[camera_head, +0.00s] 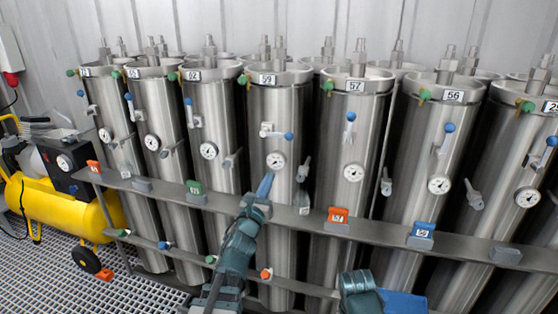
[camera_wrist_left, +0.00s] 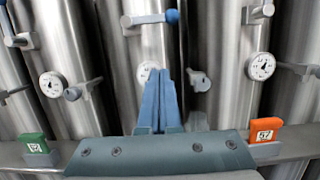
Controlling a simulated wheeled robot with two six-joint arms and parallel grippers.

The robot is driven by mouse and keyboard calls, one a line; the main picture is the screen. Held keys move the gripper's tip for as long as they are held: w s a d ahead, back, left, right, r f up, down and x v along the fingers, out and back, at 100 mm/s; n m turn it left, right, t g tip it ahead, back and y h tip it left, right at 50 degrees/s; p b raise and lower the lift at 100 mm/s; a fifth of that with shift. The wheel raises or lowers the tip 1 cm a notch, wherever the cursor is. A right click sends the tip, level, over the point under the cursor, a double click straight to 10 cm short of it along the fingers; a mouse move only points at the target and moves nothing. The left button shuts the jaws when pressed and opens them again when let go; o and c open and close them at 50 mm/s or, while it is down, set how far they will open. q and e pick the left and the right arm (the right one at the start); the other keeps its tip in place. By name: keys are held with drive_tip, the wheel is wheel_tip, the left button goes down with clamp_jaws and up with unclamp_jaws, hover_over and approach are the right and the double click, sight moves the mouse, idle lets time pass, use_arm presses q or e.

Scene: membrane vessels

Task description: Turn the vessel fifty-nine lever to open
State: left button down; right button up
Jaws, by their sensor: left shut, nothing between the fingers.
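Vessel fifty-nine (camera_head: 262,205) is the steel cylinder with the white 59 label, near the middle of the head view. Its lever (camera_head: 277,133) has a blue knob (camera_head: 288,136) and lies roughly sideways, with the knob to the right of the pale pivot. In the left wrist view the lever (camera_wrist_left: 149,19) is also sideways, near the top edge, above the fingers. My left gripper (camera_head: 266,183) is shut and empty, with its blue fingers (camera_wrist_left: 157,98) pointing up below the lever, apart from it. They partly cover the gauge in the wrist view.
A rail (camera_head: 313,225) with tags, including an orange one (camera_head: 338,215), crosses in front of the vessels. Neighbouring vessel 57 (camera_head: 343,208) has its lever (camera_head: 349,130) upright. A grey valve handle (camera_head: 303,168) sticks out right of the gauge (camera_head: 276,161). A yellow compressor (camera_head: 58,206) stands at the left.

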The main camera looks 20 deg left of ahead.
sight(277, 135)
use_arm(q)
drive_tip(key=w+r+p, duration=0.6)
drive_tip(key=w, duration=0.3)
drive_tip(key=shift+w+d+r, duration=0.15)
drive_tip(key=shift+w+r, duration=0.05)
drive_tip(key=shift+w, duration=0.1)
use_arm(e)
wheel_tip(277, 135, up, 6)
drive_tip(key=shift+r, duration=0.25)
